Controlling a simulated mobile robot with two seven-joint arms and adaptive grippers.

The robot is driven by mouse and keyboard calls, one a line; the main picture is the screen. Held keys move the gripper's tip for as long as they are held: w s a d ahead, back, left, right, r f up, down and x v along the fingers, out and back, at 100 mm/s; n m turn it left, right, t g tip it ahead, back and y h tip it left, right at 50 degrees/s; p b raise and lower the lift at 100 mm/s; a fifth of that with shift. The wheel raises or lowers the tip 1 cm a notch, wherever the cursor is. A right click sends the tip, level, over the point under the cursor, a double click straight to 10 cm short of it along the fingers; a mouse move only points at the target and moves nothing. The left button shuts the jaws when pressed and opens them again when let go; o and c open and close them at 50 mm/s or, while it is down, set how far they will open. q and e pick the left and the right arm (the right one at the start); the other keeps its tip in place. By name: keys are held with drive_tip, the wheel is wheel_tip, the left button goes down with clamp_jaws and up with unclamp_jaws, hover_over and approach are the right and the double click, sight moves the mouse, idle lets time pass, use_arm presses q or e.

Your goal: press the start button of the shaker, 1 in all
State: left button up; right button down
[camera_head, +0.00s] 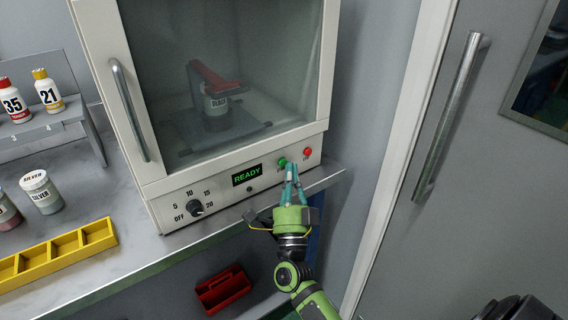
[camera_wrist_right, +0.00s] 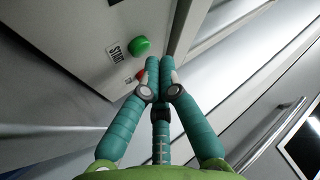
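The shaker (camera_head: 150,188) is a pale cabinet with a closed glass door and a control panel below it. Its display (camera_head: 247,175) reads READY. The green start button (camera_head: 283,162) is at the panel's right, with a red button (camera_head: 308,152) further right. In the right wrist view the green start button (camera_wrist_right: 138,46) sits beside a START label (camera_wrist_right: 113,52). My right gripper (camera_head: 290,168) is shut and empty, its fingertips close in front of the green button. In the wrist view the fingertips (camera_wrist_right: 160,64) are beside the button; contact cannot be told. My left gripper is out of view.
A dial (camera_head: 196,207) is on the panel's left. A clamped can (camera_head: 215,103) is behind the glass. Bottles, silver-labelled jars (camera_head: 41,190) and a yellow tray (camera_head: 97,238) are at left. A red bin (camera_head: 222,289) is below the bench. A grey door with a handle (camera_head: 450,115) is at right.

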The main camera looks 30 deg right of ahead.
drive_tip(key=shift+w, duration=0.2)
drive_tip(key=shift+w, duration=0.4)
idle(0.6)
drive_tip(key=shift+s, duration=0.85)
drive_tip(key=shift+s, duration=0.1)
drive_tip(key=s+p, duration=0.1)
drive_tip(key=s, duration=0.1)
drive_tip(key=s+p, duration=0.1)
drive_tip(key=s, duration=0.1)
drive_tip(key=shift+s+d, duration=0.2)
drive_tip(key=shift+s, duration=0.2)
idle(0.7)
